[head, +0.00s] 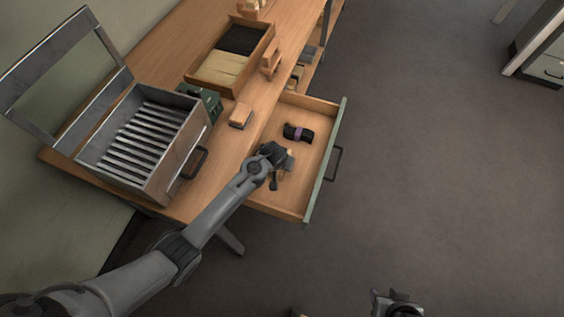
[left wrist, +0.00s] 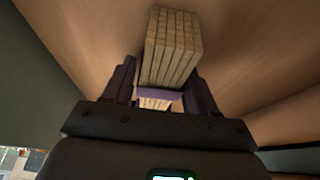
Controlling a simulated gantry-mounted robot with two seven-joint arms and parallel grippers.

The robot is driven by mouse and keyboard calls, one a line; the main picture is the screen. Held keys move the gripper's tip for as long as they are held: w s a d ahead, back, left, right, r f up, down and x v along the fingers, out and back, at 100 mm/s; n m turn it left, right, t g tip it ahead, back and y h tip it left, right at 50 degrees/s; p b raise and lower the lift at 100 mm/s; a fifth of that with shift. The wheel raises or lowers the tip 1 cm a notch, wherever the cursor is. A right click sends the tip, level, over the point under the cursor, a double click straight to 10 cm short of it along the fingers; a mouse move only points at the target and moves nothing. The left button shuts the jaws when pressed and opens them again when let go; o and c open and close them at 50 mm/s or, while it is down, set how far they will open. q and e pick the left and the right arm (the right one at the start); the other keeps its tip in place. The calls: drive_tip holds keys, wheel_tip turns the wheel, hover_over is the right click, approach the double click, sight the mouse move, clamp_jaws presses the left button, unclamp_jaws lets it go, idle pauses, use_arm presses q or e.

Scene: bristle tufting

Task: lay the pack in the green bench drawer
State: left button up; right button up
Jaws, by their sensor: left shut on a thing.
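The green-fronted bench drawer (head: 325,165) is pulled out from the wooden bench, its wooden inside open to view. My left gripper (head: 282,165) is over the near part of the drawer. In the left wrist view the left gripper (left wrist: 160,95) is shut on the pack (left wrist: 172,48), a bundle of pale strips with a purple band. Wood lies close beyond the pack; I cannot tell whether they touch. In the head view the gripper mostly hides the pack. My right gripper (head: 397,303) is at the bottom edge, away from the bench; its jaws are unclear.
A dark bundle with a purple band (head: 298,132) lies in the drawer, beyond my left gripper. On the bench are an open metal box with slats (head: 188,150), a wooden block (head: 240,116), a green device (head: 207,100) and a divided wooden tray (head: 266,50).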

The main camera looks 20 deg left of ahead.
use_arm(q)
drive_tip(key=o, duration=1.1)
drive_tip(key=p+v, duration=0.4)
drive_tip(key=v, duration=0.8)
drive_tip(key=s+a+r, duration=0.1)
drive_tip(key=s+r, duration=0.1)
drive_tip(key=s, duration=0.7)
drive_tip(key=s+a+r+m, duration=0.1)
drive_tip(key=s+r, duration=0.1)
drive_tip(key=s, duration=0.6)
drive_tip(key=s+a+r+m, duration=0.1)
drive_tip(key=s+r, duration=0.1)
drive_tip(key=s, duration=0.7)
drive_tip(key=shift+s+a+r+g, duration=0.35)
drive_tip(key=shift+a+r+g, duration=0.05)
